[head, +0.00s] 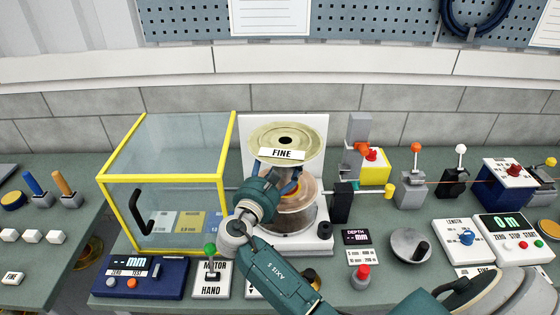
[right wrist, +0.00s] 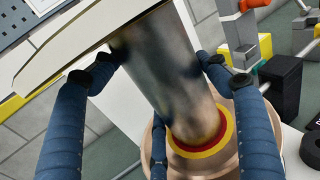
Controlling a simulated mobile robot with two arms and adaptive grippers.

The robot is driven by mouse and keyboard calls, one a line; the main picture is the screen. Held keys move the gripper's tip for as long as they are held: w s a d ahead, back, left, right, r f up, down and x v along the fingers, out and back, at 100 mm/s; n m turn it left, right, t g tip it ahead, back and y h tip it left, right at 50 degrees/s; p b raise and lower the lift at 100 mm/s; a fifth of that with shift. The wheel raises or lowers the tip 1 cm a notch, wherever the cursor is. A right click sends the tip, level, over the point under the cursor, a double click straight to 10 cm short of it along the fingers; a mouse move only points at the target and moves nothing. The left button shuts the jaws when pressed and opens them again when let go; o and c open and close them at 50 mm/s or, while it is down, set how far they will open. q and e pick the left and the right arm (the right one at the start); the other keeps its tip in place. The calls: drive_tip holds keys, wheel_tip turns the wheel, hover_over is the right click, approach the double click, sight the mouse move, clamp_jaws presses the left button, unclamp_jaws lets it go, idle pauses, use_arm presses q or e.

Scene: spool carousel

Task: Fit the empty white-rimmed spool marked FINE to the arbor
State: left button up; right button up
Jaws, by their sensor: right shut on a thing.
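The spool marked FINE (head: 274,131) has a pale cream top flange with a dark centre hole and a white label. It stands in front of the white back plate (head: 318,128), above a copper-coloured drum (head: 292,218). My right gripper (head: 285,183) is shut on the spool below its top flange. In the right wrist view my fingers (right wrist: 160,75) flank its grey metal barrel (right wrist: 172,75), with the pale flange (right wrist: 60,45) at upper left. A red and yellow ring (right wrist: 218,140) surrounds the barrel's far end. The arbor cannot be told apart, and whether spool and drum touch is unclear. My left gripper is not in view.
A yellow-framed clear box (head: 231,150) with a black handle stands close on the left. A black block (head: 342,203) with a yellow-tipped rod is close on the right. Control boxes, including MOTOR/HAND (head: 212,290), line the front. Several devices stand further right.

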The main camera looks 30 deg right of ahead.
drive_tip(key=shift+f+b, duration=0.85)
drive_tip(key=shift+f, duration=0.7)
drive_tip(key=shift+f, duration=0.15)
drive_tip(key=shift+f+b, duration=1.35)
drive_tip(key=shift+f, duration=0.85)
drive_tip(key=shift+p, duration=0.35)
drive_tip(key=o, duration=2)
drive_tip(key=shift+f, duration=0.2)
wheel_tip(320, 180, up, 4)
drive_tip(key=p, duration=0.3)
drive_tip(key=shift+f, duration=0.25)
